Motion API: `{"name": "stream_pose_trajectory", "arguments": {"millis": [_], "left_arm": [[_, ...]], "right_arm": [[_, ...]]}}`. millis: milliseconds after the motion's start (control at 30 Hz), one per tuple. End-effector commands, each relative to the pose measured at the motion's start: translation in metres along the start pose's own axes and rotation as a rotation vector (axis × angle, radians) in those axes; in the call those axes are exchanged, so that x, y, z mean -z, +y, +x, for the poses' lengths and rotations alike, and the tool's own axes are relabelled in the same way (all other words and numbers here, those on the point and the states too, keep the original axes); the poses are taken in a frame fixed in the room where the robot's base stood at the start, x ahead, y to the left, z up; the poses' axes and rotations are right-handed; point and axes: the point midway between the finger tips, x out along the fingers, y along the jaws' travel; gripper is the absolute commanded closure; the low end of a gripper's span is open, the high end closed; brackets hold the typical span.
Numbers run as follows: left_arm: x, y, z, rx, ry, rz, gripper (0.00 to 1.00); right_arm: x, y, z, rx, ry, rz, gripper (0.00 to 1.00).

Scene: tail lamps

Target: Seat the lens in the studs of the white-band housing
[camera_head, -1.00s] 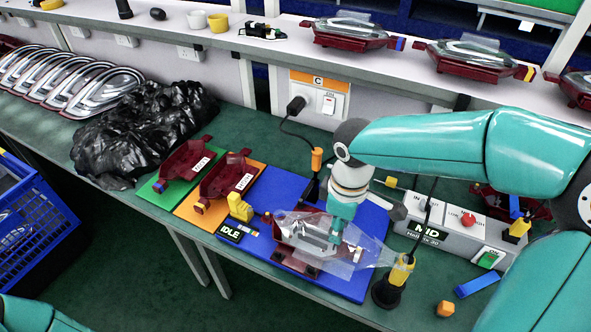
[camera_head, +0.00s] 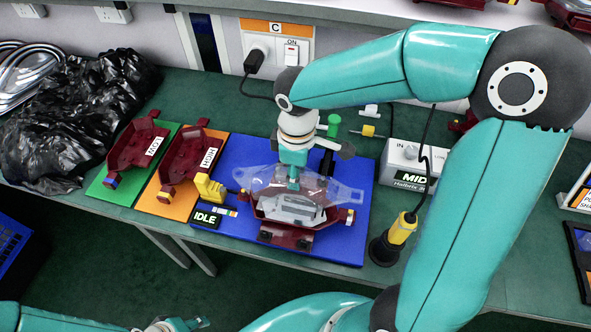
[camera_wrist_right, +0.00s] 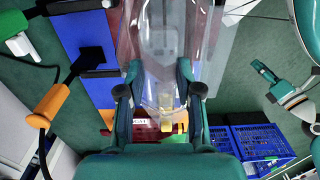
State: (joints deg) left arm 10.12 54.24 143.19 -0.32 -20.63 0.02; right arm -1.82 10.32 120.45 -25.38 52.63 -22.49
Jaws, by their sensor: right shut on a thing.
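The clear lens (camera_head: 338,190) is in my right gripper (camera_head: 293,183), which points down over the blue board. The wrist view shows the lens (camera_wrist_right: 163,45) between the two fingers (camera_wrist_right: 160,92). The lens is over the back part of a dark red housing (camera_head: 285,236), overlapping it in the head view; I cannot tell whether they touch. This housing has a pale reflector inside and a whitish band (camera_head: 343,214) at its right end. Its studs are not clear. My left gripper (camera_head: 175,325) is partly cut off at the bottom edge; its fingers are unclear.
Two empty red housings stand on the green board (camera_head: 105,190) and orange board (camera_head: 150,206), left of the blue board (camera_head: 345,245). A yellow-handled tool (camera_head: 403,228) in a black stand and a grey control box (camera_head: 405,160) are close at right. Black plastic (camera_head: 70,120) lies at left.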

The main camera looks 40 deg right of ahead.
Motion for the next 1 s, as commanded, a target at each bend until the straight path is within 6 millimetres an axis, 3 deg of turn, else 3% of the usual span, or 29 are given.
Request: {"name": "stream_pose_trajectory", "arguments": {"millis": [500,1000], "left_arm": [[0.001,-0.014,0.039,0.000,0.001,0.000,0.60],[0.001,-0.015,0.042,0.000,0.001,0.000,0.60]], "right_arm": [[0.000,0.000,0.048,0.001,-0.001,0.001,1.00],[0.000,0.000,0.052,0.000,0.000,0.001,1.00]]}}
